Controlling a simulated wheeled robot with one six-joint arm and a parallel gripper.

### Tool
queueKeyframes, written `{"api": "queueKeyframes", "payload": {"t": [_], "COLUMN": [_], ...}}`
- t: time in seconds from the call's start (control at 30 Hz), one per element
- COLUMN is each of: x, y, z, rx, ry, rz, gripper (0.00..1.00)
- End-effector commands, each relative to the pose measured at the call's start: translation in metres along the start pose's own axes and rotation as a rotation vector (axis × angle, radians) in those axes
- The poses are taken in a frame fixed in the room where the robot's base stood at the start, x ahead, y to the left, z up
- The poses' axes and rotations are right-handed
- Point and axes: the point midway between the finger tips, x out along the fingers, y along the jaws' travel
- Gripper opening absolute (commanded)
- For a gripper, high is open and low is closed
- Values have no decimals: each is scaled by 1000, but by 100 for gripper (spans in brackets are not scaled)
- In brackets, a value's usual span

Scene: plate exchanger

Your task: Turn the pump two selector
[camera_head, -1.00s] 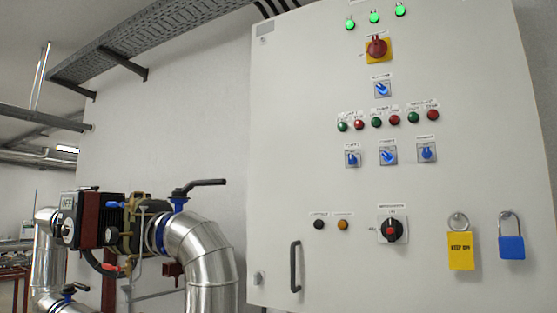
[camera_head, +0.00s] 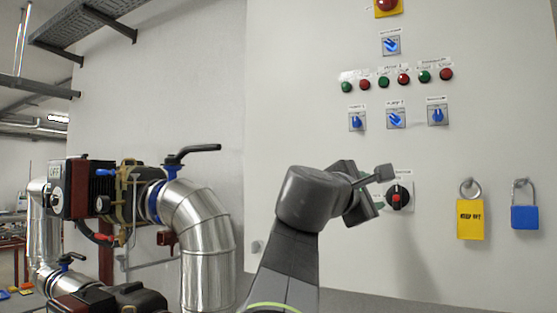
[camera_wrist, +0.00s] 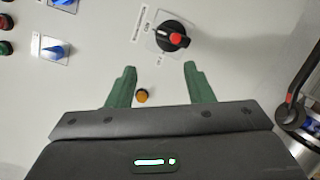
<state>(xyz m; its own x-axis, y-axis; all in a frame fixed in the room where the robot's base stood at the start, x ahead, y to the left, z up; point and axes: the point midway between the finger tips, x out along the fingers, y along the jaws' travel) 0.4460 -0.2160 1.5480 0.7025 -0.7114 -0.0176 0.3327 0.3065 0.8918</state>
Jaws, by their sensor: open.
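The pump two selector (camera_head: 396,119) is the middle of three blue knobs in a row on the grey control panel. Its handle is tilted, with the upper end to the left. My gripper (camera_head: 380,190) is below it, in front of the panel next to the black rotary switch (camera_head: 398,197). In the wrist view my gripper (camera_wrist: 160,68) has its green fingers apart with nothing between them. A blue selector (camera_wrist: 57,51) shows at upper left there; I cannot tell which one it is.
In the wrist view the black rotary switch (camera_wrist: 173,36) and an amber button (camera_wrist: 142,96) are close to the fingers. A yellow tag (camera_head: 471,219) and a blue padlock (camera_head: 524,217) hang at right. Silver pipes (camera_head: 200,235) stand at left.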

Motion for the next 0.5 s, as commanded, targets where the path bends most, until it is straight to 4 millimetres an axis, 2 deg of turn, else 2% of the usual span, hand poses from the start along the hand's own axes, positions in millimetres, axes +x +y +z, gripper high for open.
{"api": "queueKeyframes", "payload": {"t": [0.03, 0.1, 0.2, 0.37, 0.5], "x": [-5, -13, -23, -24, -6], "y": [31, 63, 91, 107, 112], "z": [20, 39, 57, 67, 70], "rx": [-68, -156, -240, -286, -286], "ry": [-51, -110, -173, -206, -206], "rz": [66, 134, 191, 216, 214], "gripper": [47, 47, 47, 47, 47]}}
